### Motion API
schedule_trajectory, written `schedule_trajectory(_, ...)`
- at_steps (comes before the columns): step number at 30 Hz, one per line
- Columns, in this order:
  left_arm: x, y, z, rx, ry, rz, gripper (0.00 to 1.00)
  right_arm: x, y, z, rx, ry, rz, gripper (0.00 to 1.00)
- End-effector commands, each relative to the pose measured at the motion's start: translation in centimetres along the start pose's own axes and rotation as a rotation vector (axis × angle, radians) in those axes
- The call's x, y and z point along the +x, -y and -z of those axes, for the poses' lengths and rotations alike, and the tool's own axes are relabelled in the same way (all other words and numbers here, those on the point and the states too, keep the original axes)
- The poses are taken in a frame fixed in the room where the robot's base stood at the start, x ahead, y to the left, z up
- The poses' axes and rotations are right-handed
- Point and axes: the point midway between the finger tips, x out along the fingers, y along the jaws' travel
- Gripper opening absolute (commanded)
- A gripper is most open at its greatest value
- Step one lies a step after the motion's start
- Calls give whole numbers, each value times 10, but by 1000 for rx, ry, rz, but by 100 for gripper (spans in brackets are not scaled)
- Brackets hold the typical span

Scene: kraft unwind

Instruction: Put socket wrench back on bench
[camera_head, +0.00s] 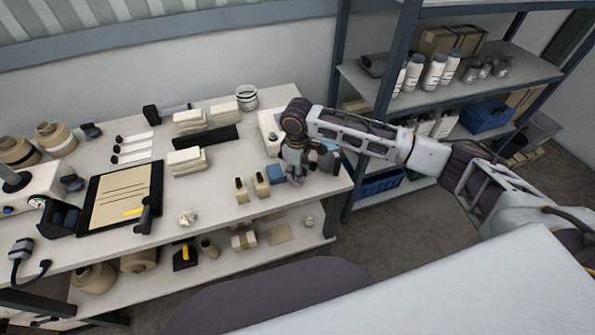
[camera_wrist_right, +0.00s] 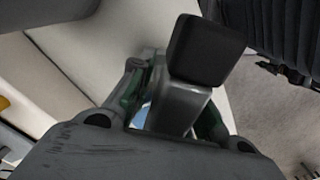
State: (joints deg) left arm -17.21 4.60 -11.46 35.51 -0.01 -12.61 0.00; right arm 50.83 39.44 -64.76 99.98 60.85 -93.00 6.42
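My right gripper (camera_head: 297,176) is over the right end of the white bench (camera_head: 222,200), pointing down. In the right wrist view its fingers (camera_wrist_right: 170,115) close on both sides of a grey metal shaft with a thick black end, which I take to be the socket wrench (camera_wrist_right: 203,52). The black end sticks up toward the camera; the lower part is hidden by the fingers and palm. In the head view the wrench is mostly hidden by the gripper. I cannot tell whether it touches the bench. My left gripper is not in view.
A blue block (camera_head: 276,173) and small tan blocks (camera_head: 262,184) sit just left of the gripper. A cutting board with brown sheet (camera_head: 122,197) lies further left. A shelf rack with white bottles (camera_head: 433,72) and a blue bin (camera_head: 487,117) stands right. The bench's front middle is fairly clear.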

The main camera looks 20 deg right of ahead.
Motion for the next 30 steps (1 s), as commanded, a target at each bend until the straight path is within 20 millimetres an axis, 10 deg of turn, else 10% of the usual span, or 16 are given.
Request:
schedule_trajectory(17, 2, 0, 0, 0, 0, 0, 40, -4, 0, 0, 0, 0, -1, 32)
schedule_trajectory(30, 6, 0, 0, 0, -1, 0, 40, -57, 0, 0, 0, -1, 0, 32)
